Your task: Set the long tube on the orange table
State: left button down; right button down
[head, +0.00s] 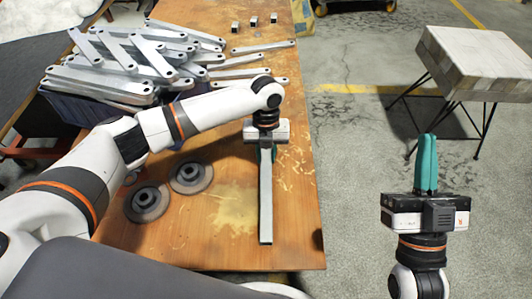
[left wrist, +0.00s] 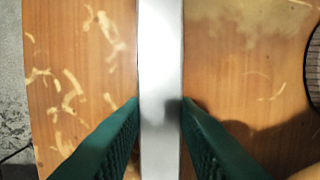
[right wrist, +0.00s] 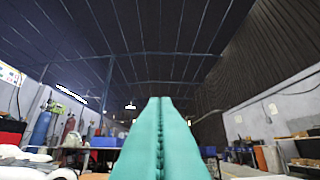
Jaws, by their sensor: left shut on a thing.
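The long tube (head: 266,205) is a straight grey metal bar over the front right part of the orange table (head: 225,225). It points toward me in the head view. My left gripper (head: 265,150) is shut on the tube near its far end. In the left wrist view the tube (left wrist: 161,60) runs between the two green fingers (left wrist: 160,125). I cannot tell whether the tube touches the table or hangs just above it. My right gripper (head: 427,165) is raised over the floor right of the table, its green fingers together and empty; they also meet in the right wrist view (right wrist: 160,130).
A heap of galvanized brackets (head: 130,60) fills the table's back left. Two dark round discs (head: 191,176) lie left of the tube. A wooden-topped stand (head: 480,60) is on the floor at right.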

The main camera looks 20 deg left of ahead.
pick_arm(q)
jog(key=c, duration=1.1)
grip_release()
